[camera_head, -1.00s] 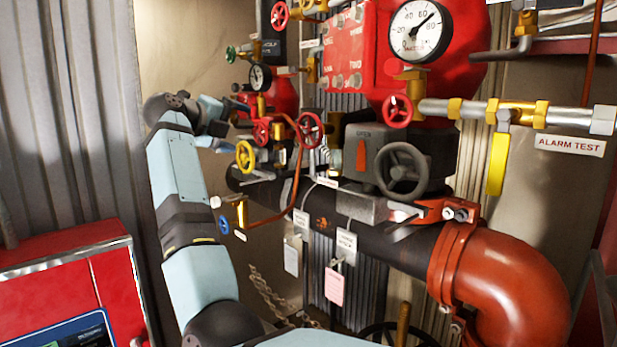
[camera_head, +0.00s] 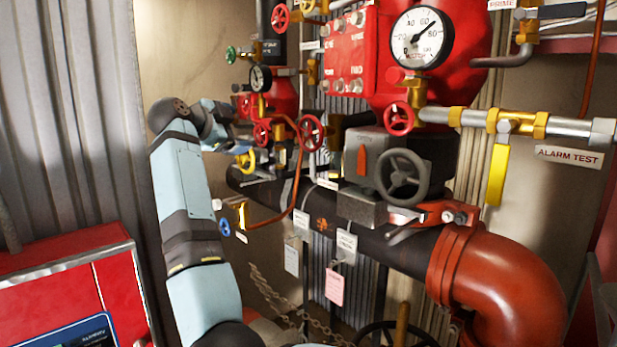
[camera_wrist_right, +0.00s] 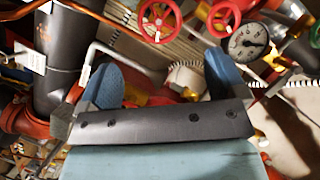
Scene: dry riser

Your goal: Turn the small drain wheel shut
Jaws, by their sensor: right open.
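Several small handwheels are on the pipework; the frames do not label one as the drain wheel. A small yellow wheel (camera_head: 248,163) is at left centre in the head view, partly covered by my right gripper (camera_head: 241,151). Red wheels (camera_head: 311,131) sit just right of it, and a small blue wheel (camera_head: 225,228) is lower down. In the right wrist view my right gripper (camera_wrist_right: 163,72) is open, its two blue fingers apart. Red and yellow parts (camera_wrist_right: 143,96) show behind and between the fingers; contact cannot be told. My left gripper is out of view.
A thick black pipe (camera_head: 388,243) with a grey handwheel (camera_head: 402,175) above it and a red elbow (camera_head: 500,281) crosses the right. A thin copper pipe (camera_head: 297,180) runs close to the yellow wheel. A red cabinet (camera_head: 70,285) stands lower left.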

